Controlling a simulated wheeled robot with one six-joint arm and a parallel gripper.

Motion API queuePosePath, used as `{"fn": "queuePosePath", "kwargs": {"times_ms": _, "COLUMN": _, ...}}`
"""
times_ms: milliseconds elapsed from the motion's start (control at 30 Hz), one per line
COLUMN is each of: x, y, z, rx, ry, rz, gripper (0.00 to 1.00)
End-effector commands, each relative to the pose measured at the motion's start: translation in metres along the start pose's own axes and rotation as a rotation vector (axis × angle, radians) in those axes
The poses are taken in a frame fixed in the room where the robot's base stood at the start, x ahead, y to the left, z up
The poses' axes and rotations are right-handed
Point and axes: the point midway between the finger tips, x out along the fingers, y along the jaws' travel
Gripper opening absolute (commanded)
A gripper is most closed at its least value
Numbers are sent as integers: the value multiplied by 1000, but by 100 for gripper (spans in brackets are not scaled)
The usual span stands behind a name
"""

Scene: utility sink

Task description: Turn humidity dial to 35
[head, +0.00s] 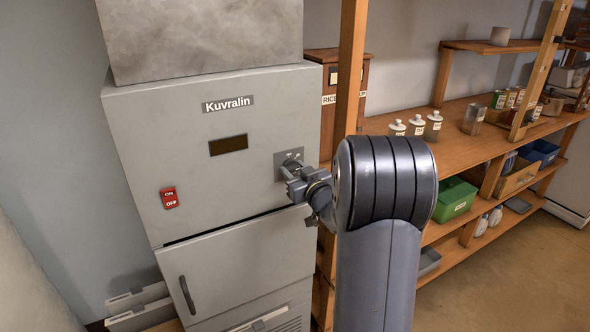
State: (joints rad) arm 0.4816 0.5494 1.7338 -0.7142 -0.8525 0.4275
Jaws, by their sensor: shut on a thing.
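The grey cabinet marked Kuvralin (130,140) stands at the left in the head view. Its dial plate (283,157) is on the right part of the front face, with small marks too small to read. My gripper (289,172) is at this plate, shut on the dial. The dial itself is mostly hidden by the fingers, so its setting cannot be read. A dark display (228,145) left of the plate shows no digits. A red ON/OFF switch (169,198) is at the lower left of the face.
A wooden post (349,80) stands just right of the cabinet, close to my arm. Shelves (480,150) at the right hold white jars, cans and a green box (455,199). A lower cabinet handle (187,295) sticks out below. The floor at the lower right is clear.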

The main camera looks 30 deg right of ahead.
Motion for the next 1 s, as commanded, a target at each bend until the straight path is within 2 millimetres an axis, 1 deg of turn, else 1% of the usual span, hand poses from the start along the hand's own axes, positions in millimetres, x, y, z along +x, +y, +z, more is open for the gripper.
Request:
{"fn": "queuePosePath", "kwargs": {"times_ms": 200, "x": 0, "y": 0, "z": 0, "rx": 142, "ry": -3, "rz": 0, "gripper": 15}}
{"fn": "queuePosePath", "kwargs": {"times_ms": 433, "x": 0, "y": 0, "z": 1, "rx": 233, "ry": -3, "rz": 1, "gripper": 15}}
{"fn": "queuePosePath", "kwargs": {"times_ms": 633, "x": 0, "y": 0, "z": 2, "rx": 264, "ry": -3, "rz": 0, "gripper": 15}}
{"fn": "queuePosePath", "kwargs": {"times_ms": 1000, "x": 0, "y": 0, "z": 2, "rx": 267, "ry": -3, "rz": 0, "gripper": 15}}
